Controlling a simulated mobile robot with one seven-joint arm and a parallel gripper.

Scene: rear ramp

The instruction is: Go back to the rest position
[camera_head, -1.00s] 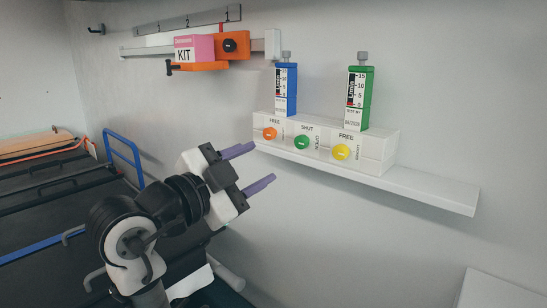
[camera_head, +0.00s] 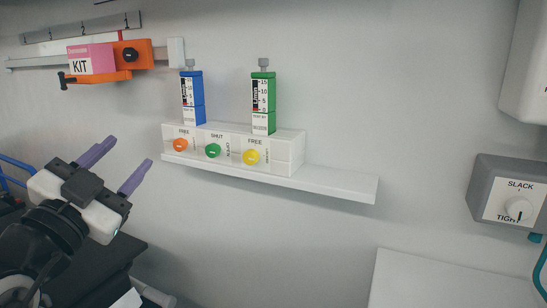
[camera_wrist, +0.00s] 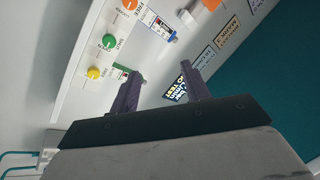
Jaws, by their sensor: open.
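My gripper (camera_head: 115,165) is at the lower left of the head view, its two purple fingers spread apart with nothing between them. It points up and to the right, apart from the white shelf (camera_head: 340,188) on the wall. In the wrist view the purple fingers (camera_wrist: 163,90) also show apart and empty. A white valve block (camera_head: 290,152) stands on the shelf with an orange knob (camera_head: 180,145), a green knob (camera_head: 213,150) and a yellow knob (camera_head: 251,157). A blue flowmeter (camera_head: 193,98) and a green flowmeter (camera_head: 263,103) stand upright on the block.
A pink kit box (camera_head: 92,59) sits in an orange holder (camera_head: 137,53) on a wall rail at the upper left. A grey box with a SLACK/TIGHT dial (camera_head: 518,209) is at the right. A white panel (camera_head: 430,282) is at the lower right. Bare wall lies between.

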